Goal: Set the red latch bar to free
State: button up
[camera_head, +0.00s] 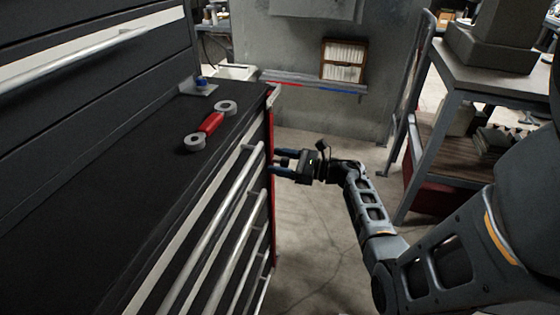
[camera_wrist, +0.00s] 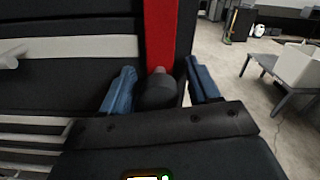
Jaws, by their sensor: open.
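The red latch bar (camera_head: 271,135) runs upright along the right front edge of the dark drawer cabinet. In the wrist view the red bar (camera_wrist: 161,32) rises behind my fingers. My gripper (camera_head: 280,163) is open beside the bar, with its fingers pointing at it. The blue fingertips (camera_wrist: 160,87) stand on either side of a dark rounded knob (camera_wrist: 156,92) with a paler tip, in front of the bar's lower visible part. I cannot tell whether the fingers touch the knob or whether it joins the bar. My gripper hides the bar lower down in the wrist view.
A red-handled piece with grey rings (camera_head: 211,122) lies on the cabinet top (camera_head: 145,150). Long drawer handles (camera_head: 215,230) stick out in front. A rail with red and blue strips (camera_head: 310,84) crosses behind. A shelf bench (camera_head: 440,130) stands right; open floor lies between.

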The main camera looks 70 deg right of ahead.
jog(key=shift+c, duration=0.3)
grip_shut()
dwell(0.3)
